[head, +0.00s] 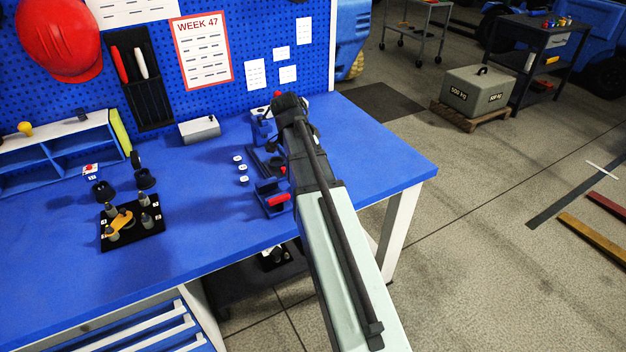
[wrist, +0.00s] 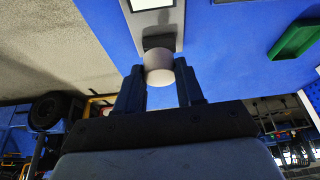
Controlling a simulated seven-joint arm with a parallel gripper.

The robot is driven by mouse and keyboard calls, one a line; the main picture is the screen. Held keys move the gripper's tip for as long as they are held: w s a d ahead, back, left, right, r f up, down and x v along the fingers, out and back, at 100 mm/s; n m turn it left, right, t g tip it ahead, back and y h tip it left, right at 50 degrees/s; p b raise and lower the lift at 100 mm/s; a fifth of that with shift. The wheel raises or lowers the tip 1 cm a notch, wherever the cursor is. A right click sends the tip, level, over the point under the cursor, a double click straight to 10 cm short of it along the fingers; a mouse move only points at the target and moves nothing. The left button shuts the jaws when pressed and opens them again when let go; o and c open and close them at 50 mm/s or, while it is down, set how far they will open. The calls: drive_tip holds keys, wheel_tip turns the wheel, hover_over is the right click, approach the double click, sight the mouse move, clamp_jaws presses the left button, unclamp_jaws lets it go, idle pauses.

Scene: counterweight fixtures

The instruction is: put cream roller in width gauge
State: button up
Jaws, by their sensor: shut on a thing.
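The cream roller (wrist: 158,68) is between the two dark blue fingers of my gripper (wrist: 160,78) in the wrist view, and the gripper is shut on it. Just beyond the roller is a grey strip (wrist: 165,30) with a dark block and a white label, on a blue surface. I cannot tell whether this is the width gauge, or whether the roller touches it. In the head view my arm reaches over the right part of the bench and hides the gripper and roller. A blue fixture with a red part (head: 272,197) stands beside the arm.
The blue bench (head: 210,220) is clear at centre front. A black board with posts and an orange piece (head: 103,240) lies left. Several small white pieces (head: 242,169) lie left of the arm. A grey box (head: 199,130) stands at the back. A green tray (wrist: 295,38) shows in the wrist view.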

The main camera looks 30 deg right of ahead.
drive_tip(key=shift+f, duration=3.9)
drive_tip(key=shift+f, duration=0.15)
drive_tip(key=o, duration=1.1)
drive_tip(key=shift+c, duration=0.2)
drive_tip(key=v, duration=1.2)
drive_tip(key=shift+r, duration=0.25)
drive_tip(key=shift+o, duration=0.4)
